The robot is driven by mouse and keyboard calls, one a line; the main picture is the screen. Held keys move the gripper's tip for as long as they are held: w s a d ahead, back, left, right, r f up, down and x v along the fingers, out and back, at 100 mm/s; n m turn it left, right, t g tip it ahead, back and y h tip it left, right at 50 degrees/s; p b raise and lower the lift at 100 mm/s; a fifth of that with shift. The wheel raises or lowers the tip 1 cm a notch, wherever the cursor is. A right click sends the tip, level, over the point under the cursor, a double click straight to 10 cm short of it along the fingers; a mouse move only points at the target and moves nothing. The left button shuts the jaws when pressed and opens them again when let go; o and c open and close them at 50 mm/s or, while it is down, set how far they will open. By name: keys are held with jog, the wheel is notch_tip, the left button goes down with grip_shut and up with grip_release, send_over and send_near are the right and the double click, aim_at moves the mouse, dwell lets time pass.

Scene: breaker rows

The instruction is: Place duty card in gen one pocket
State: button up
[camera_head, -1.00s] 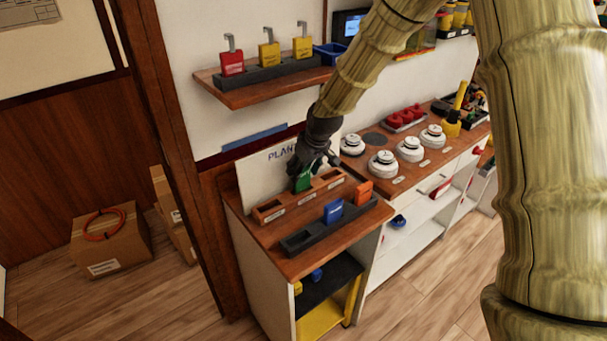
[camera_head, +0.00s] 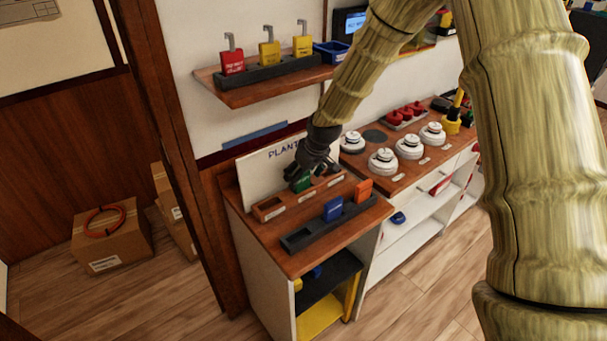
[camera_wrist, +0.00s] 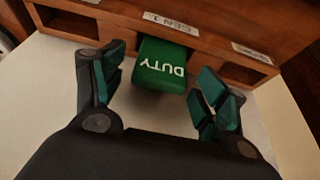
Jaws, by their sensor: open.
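The green duty card (camera_wrist: 163,66) stands in the middle pocket of the wooden pocket rack (camera_head: 270,207), at the label reading GEN 1 (camera_wrist: 180,27) in the wrist view. In the head view the card (camera_head: 303,182) shows only partly below my gripper. My gripper (camera_wrist: 152,88) is open, with one finger on each side of the card and gaps between the fingers and the card. How deep the card sits in the pocket is hard to tell.
A dark tray (camera_head: 300,238) with a blue card (camera_head: 333,209) and an orange card (camera_head: 363,190) lies in front of the rack. A white board (camera_head: 262,170) stands behind it. White round dials (camera_head: 383,161) are to the right.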

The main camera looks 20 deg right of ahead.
jog(key=shift+r, duration=0.1)
jog(key=b+v, duration=0.2)
jog(key=v, duration=1)
jog(key=shift+w, duration=0.1)
dwell(0.4)
